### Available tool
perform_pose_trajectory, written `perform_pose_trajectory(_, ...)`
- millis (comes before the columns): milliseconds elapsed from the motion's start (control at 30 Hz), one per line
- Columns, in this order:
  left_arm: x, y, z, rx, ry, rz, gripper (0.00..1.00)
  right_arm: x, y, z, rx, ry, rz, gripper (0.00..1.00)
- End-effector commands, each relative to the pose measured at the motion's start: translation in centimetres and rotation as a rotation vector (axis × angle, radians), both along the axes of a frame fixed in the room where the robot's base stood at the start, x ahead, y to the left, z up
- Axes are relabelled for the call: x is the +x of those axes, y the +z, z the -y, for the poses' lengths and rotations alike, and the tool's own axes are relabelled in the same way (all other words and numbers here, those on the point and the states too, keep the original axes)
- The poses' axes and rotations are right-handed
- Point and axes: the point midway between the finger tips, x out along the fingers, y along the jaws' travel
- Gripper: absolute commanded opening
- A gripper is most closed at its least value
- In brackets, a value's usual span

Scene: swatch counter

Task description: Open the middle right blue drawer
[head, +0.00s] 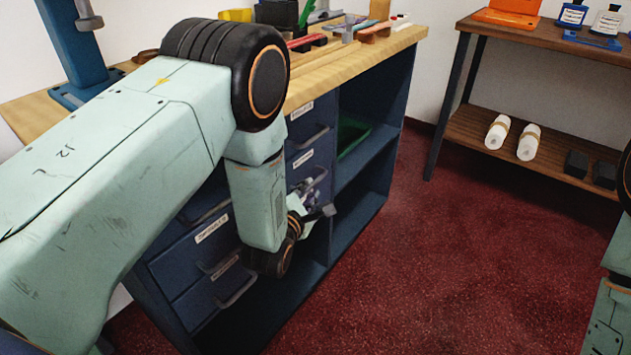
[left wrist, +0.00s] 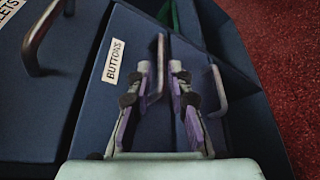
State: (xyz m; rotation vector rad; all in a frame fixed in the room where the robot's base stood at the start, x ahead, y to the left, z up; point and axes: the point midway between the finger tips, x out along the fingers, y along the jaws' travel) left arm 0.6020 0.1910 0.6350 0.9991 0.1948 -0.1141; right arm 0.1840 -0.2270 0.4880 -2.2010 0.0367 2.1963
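The middle right blue drawer (left wrist: 120,95) bears a "BUTTONS" label in the left wrist view and looks shut. It is partly hidden behind my arm in the head view, where its label (head: 303,158) shows. Its grey bar handle (left wrist: 160,50) lies between the fingertips of my left gripper (left wrist: 161,80), nearer the left finger. The purple-grey fingers are apart, with a gap beside the handle; I cannot tell whether one touches it. In the head view the left gripper (head: 319,207) is small, in front of the drawer column. My right gripper is out of view.
The drawer above (head: 310,124) has its own handle, and another handle (left wrist: 220,92) shows at right in the wrist view. Open shelves (head: 362,180) with a green bin (head: 352,133) flank the drawers. A wooden side table (head: 530,150) stands right. Red carpet between is clear.

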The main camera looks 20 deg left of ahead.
Motion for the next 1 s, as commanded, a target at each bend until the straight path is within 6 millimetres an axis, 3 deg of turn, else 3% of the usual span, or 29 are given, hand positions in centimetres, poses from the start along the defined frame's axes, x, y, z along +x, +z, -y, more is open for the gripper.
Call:
perform_pose_trajectory(200,3.4,-1.0,-0.1,0.001,0.000,0.004,0.20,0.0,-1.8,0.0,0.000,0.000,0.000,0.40)
perform_pose_trajectory(400,5.3,-1.3,-0.1,0.000,0.000,0.002,0.20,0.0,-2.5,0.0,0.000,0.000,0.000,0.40)
perform_pose_trajectory(733,5.9,-1.3,-0.1,0.000,0.000,0.000,0.20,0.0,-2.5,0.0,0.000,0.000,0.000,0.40)
perform_pose_trajectory(1000,5.9,-1.3,-0.1,0.000,0.000,0.000,0.00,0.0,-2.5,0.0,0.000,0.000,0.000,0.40)
